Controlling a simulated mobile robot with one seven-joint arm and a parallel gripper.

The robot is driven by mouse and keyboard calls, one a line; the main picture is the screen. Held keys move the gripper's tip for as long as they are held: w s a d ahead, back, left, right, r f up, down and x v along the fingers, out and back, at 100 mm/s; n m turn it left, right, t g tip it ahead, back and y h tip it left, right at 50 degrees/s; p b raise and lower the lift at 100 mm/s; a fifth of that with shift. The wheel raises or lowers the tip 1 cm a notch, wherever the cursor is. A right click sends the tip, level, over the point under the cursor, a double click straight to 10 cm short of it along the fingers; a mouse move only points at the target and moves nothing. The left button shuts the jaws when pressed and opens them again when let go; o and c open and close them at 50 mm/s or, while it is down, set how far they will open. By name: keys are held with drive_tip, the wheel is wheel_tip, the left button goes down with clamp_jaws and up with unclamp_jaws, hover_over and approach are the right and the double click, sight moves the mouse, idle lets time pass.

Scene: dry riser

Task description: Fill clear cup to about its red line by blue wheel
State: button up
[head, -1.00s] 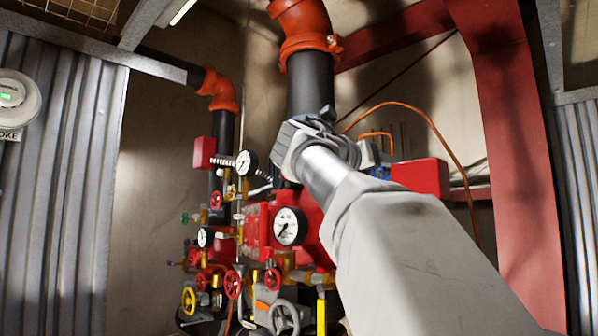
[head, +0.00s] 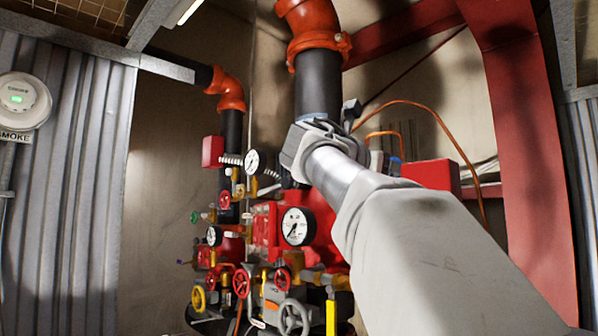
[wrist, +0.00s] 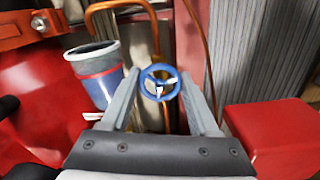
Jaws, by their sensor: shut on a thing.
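In the wrist view the blue wheel (wrist: 160,82) sits between the fingertips of my gripper (wrist: 160,92), which is shut on it. The clear cup (wrist: 101,90) stands upright just left of the left finger. Its red line (wrist: 95,72) shows as a band below the pale rim. The inside below the band looks bluish, but I cannot tell the water level. A copper pipe passes behind the wheel. In the head view my own arm hides the gripper, and I cannot make out the cup or wheel clearly.
A red box (wrist: 268,135) is close on the right in the wrist view. Red pipework (wrist: 40,90) crowds the left. In the head view, gauges (head: 297,227), coloured handwheels (head: 241,283) and a large black pipe (head: 317,85) surround my arm.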

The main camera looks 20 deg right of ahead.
drive_tip(key=o, duration=1.1)
drive_tip(key=shift+a, duration=0.15)
drive_tip(key=b+v, duration=0.2)
drive_tip(key=v, duration=1.5)
drive_tip(key=shift+s+a, duration=0.1)
drive_tip(key=shift+s, duration=0.05)
drive_tip(key=shift+f, duration=0.1)
